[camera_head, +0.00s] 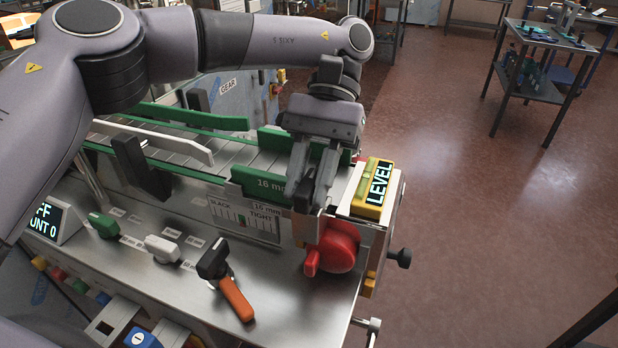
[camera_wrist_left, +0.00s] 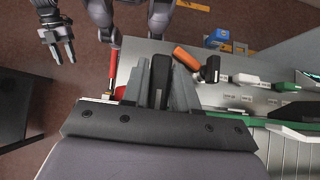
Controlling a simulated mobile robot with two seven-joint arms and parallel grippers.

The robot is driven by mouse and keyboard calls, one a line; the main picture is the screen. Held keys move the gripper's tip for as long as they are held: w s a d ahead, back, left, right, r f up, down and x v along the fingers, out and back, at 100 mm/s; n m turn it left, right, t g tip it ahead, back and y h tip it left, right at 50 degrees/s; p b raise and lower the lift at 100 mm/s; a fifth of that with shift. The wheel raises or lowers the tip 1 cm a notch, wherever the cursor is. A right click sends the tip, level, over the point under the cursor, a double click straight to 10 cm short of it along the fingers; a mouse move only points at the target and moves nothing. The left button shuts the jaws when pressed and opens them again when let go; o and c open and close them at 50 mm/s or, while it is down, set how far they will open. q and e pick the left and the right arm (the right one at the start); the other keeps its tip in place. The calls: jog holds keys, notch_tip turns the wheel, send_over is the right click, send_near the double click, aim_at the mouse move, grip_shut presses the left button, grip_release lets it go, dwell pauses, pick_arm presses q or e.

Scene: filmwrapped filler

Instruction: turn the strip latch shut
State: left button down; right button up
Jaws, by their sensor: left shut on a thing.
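My left gripper (camera_head: 316,192) reaches down at the right end of the steel machine top, just left of the yellow LEVEL block. Its fingers are shut on a dark upright piece, which I take for the strip latch; the wrist view shows this black latch handle (camera_wrist_left: 157,84) between the two grey fingers. A red rounded part (camera_head: 338,246) with a tab sits right below and in front of the fingertips. The latch's lower end and exact angle are mostly hidden by the fingers. My right gripper (camera_wrist_left: 60,44) hangs away from the machine, fingers apart and empty.
An orange-handled black lever (camera_head: 232,293) lies left of the gripper. A white knob (camera_head: 162,248) and a green knob (camera_head: 103,224) stand farther left. Green guide rails (camera_head: 215,118) run behind. The yellow LEVEL block (camera_head: 373,188) is close on the right. Open floor lies beyond the machine's right edge.

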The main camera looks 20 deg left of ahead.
pick_arm(q)
jog(key=c, duration=1)
grip_release()
jog(key=shift+o, duration=0.2)
jog(key=shift+n, duration=0.3)
jog(key=shift+n+h, duration=1.1)
jog(key=shift+n, duration=0.1)
